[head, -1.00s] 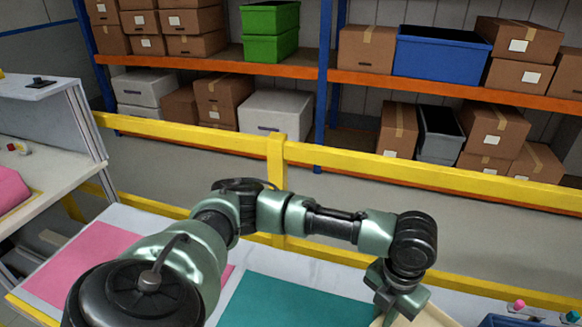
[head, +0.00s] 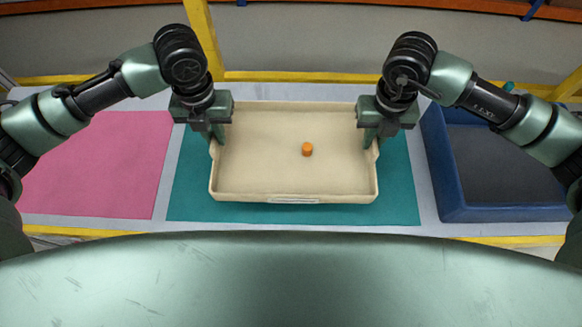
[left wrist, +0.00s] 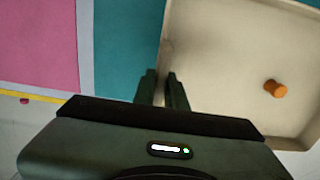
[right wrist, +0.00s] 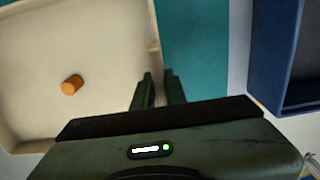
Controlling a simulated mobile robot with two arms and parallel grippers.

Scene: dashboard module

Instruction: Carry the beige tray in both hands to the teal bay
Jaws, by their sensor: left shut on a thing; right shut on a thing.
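The beige tray (head: 260,180) is over the teal bay (head: 400,205) in the head view, with teal showing on its left, right and front sides. I cannot tell whether it touches the surface. A small orange cylinder (head: 307,149) is inside the tray, right of its middle. My left gripper (head: 215,138) is shut on the tray's left wall, and my right gripper (head: 372,138) is shut on its right wall. The tray also shows in the left wrist view (left wrist: 215,60) and the right wrist view (right wrist: 60,40).
A pink bay (head: 95,165) lies to the left of the teal one. A blue bin (head: 440,185) with raised walls stands close on the right. A yellow rail (head: 300,77) runs behind the table.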

